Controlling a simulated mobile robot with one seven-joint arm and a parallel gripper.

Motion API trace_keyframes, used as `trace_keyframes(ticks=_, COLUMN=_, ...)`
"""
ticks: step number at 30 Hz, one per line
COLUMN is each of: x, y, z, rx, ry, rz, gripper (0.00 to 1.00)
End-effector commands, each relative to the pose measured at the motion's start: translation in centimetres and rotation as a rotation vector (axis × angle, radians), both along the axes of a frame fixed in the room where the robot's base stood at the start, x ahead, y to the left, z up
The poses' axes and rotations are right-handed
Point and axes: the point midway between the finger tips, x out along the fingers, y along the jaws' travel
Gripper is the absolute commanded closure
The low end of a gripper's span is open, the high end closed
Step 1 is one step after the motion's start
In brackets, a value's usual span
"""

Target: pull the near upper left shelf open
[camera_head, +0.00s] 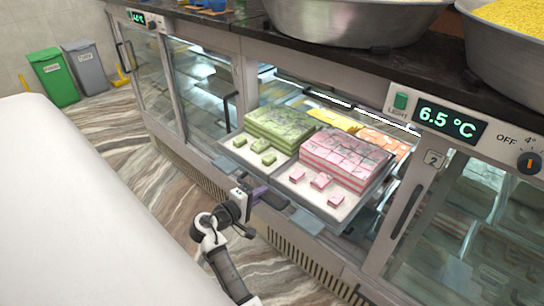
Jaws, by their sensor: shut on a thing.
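The pulled-out shelf (306,220) of the display case juts out through the case's open front, below the counter top. It carries a tray of green sweets (275,128) on the left and a tray of pink sweets (345,158) on the right. My gripper (252,193) is at the left part of the shelf's front edge, shut on what looks like its front handle (270,198). The exact contact is small and partly hidden by the gripper.
Steel bowls (350,22) stand on the dark counter top. A temperature display (450,122) and dial are at the right, above a glass door (470,225). A large white surface (80,210) fills the left foreground. Green and grey bins (52,75) stand far left. Marbled floor lies between.

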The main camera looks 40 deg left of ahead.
Motion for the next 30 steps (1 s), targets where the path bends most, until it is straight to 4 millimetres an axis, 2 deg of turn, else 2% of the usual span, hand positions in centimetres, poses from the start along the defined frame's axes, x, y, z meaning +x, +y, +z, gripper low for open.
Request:
trace_keyframes(ticks=3, x=-1.8, y=0.1, z=0.0, rx=-0.002, ry=0.002, rz=0.002, gripper=1.00)
trace_keyframes(ticks=9, x=-3.2, y=0.0, z=-0.1, rx=-0.001, ry=0.001, rz=0.002, gripper=1.00)
trace_keyframes(ticks=22, x=-3.5, y=0.0, z=-0.1, rx=0.000, ry=0.001, rz=0.000, gripper=1.00)
trace_keyframes(ticks=23, x=-3.5, y=0.0, z=-0.1, rx=0.000, ry=0.001, rz=0.000, gripper=0.84)
trace_keyframes(ticks=24, x=-3.5, y=0.0, z=-0.1, rx=0.000, ry=0.001, rz=0.000, gripper=0.79)
trace_keyframes(ticks=27, x=-3.5, y=0.0, z=-0.1, rx=0.000, ry=0.001, rz=0.000, gripper=0.68)
trace_keyframes(ticks=30, x=-3.5, y=0.0, z=-0.1, rx=0.000, ry=0.001, rz=0.000, gripper=0.68)
